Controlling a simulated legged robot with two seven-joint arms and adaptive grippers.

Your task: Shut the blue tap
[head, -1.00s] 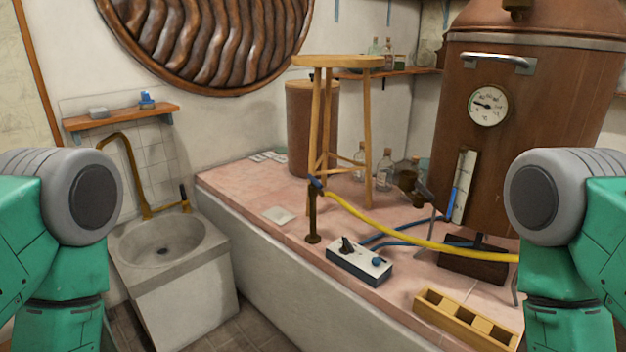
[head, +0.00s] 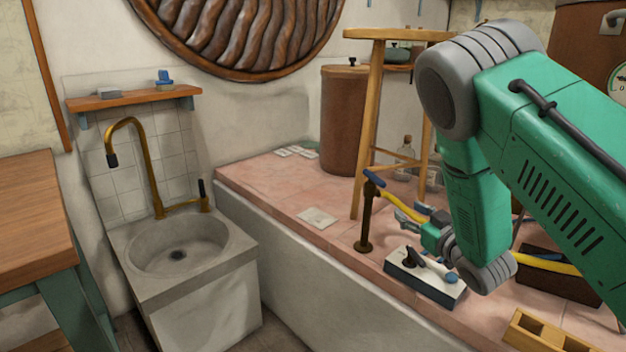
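The blue tap is a brown standpipe (head: 367,222) on the pink tiled ledge, with a blue handle (head: 374,179) on top. The handle slopes down to the right. A yellow hose (head: 425,211) runs from the tap to the right, partly hidden by my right arm. My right gripper (head: 402,213) is just right of the standpipe, lower than the handle and close to the hose. A gap shows between its fingertips and the pipe. The fingers are small and overlap the hose, so their opening is unclear. My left gripper is out of view.
A white and dark switch box (head: 425,276) with a black lever and blue knob sits below my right gripper. A wooden stool (head: 366,130) stands behind the tap. A sink (head: 178,248) and a wooden table (head: 30,215) are at left. A wooden rack (head: 545,335) is front right.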

